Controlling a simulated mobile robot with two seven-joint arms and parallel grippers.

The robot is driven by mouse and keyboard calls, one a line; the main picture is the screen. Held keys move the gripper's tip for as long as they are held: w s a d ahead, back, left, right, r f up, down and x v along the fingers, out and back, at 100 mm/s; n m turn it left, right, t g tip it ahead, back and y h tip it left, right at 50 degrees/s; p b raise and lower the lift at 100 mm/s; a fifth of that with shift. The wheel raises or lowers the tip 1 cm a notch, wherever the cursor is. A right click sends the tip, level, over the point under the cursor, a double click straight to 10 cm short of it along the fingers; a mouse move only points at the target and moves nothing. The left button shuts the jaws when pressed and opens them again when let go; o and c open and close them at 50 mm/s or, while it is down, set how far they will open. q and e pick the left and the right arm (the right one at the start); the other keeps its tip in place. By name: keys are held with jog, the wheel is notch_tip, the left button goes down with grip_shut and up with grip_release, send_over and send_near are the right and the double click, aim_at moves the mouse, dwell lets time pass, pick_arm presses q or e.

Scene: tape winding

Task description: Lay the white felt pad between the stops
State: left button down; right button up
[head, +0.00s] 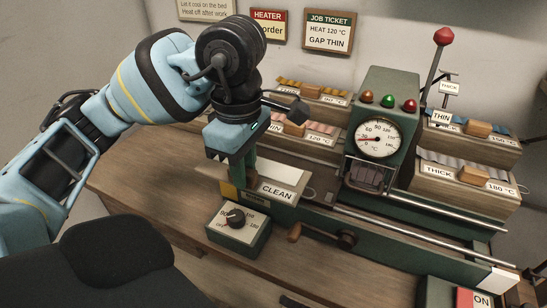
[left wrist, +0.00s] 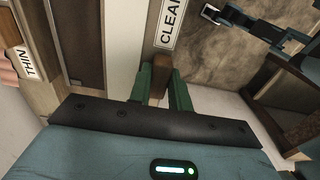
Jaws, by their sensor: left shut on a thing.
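My left gripper (head: 236,178) points down at the left end of the green machine's bed, by the CLEAN label (head: 277,190). Its green fingers are shut on a brown wooden block (left wrist: 156,84), which shows between them in the left wrist view. A white flat surface (head: 287,174) lies beside the fingers above the CLEAN label, and a white strip also shows in the left wrist view (left wrist: 125,45). I cannot tell whether the block is fixed to this white piece. The stops are not clear to see. My right gripper is not in view.
A dial box (head: 238,229) stands just in front of the bed. A gauge housing (head: 382,128) with coloured lamps and a red-knobbed lever (head: 443,37) stand to the right. Labelled wooden trays (head: 468,188) line the back. Rails run right towards the ON switch (head: 478,299).

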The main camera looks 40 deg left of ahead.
aim_at(272, 161)
pick_arm(q)
jog(key=w, duration=0.5)
jog(key=w+a, duration=0.1)
jog(key=w, duration=0.1)
jog(key=shift+w+f, duration=0.25)
jog(key=shift+f, duration=0.1)
jog(key=shift+w+a+f, duration=0.1)
jog(key=shift+w, duration=0.6)
notch_tip(272, 161, down, 4)
jog(key=shift+r, duration=0.25)
jog(key=shift+f, duration=0.1)
jog(key=shift+f+b, duration=0.25)
jog(key=shift+b, duration=0.1)
jog(key=c, duration=1.3)
grip_release()
